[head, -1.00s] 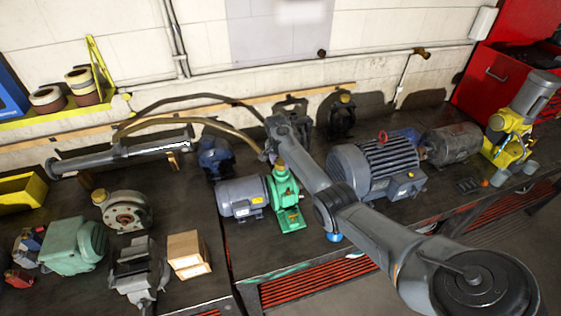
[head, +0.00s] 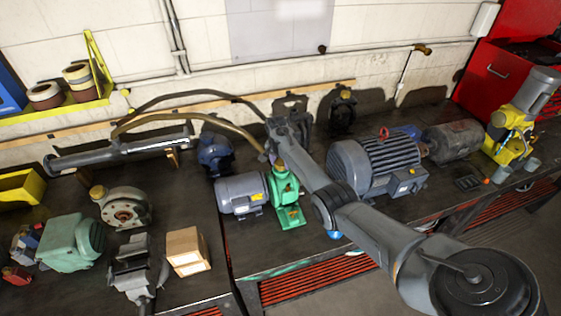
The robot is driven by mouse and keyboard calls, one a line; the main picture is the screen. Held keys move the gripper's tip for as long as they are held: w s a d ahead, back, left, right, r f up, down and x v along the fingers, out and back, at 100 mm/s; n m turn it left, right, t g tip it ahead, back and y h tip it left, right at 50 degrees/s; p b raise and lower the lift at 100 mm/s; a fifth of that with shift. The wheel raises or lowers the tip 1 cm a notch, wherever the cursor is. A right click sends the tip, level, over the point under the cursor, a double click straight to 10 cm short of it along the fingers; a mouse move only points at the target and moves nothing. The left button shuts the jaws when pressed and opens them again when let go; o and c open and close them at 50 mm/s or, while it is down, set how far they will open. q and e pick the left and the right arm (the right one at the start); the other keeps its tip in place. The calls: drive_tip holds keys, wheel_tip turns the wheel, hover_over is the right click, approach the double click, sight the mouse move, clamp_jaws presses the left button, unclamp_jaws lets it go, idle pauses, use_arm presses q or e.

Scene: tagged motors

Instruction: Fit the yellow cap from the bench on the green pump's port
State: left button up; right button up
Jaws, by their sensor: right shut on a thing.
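The green pump (head: 286,196) stands on the bench near the middle, coupled beside a grey-blue motor. The yellow cap (head: 279,166) shows small at the top of the pump, at its port. My right arm reaches in from the lower right, and my right gripper (head: 272,157) is shut on the yellow cap, right above the pump. The fingertips are small and partly hidden by the wrist. I cannot tell whether the cap is seated on the port or just above it. My left gripper is not in view.
A large grey motor (head: 377,168) stands right of my right arm. A blue pump (head: 214,155) is behind the grey-blue motor (head: 241,194). A wooden block (head: 187,251), a vise (head: 132,270) and a teal motor (head: 70,245) fill the left front. Brown hoses arch behind.

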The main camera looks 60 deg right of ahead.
drive_tip(key=shift+f, duration=0.55)
drive_tip(key=o, duration=1.1)
drive_tip(key=shift+r, duration=0.1)
wheel_tip(320, 180, up, 4)
drive_tip(key=p, duration=0.3)
drive_tip(key=shift+p, duration=0.35)
drive_tip(key=shift+r+p, duration=0.95)
drive_tip(key=shift+p, duration=0.15)
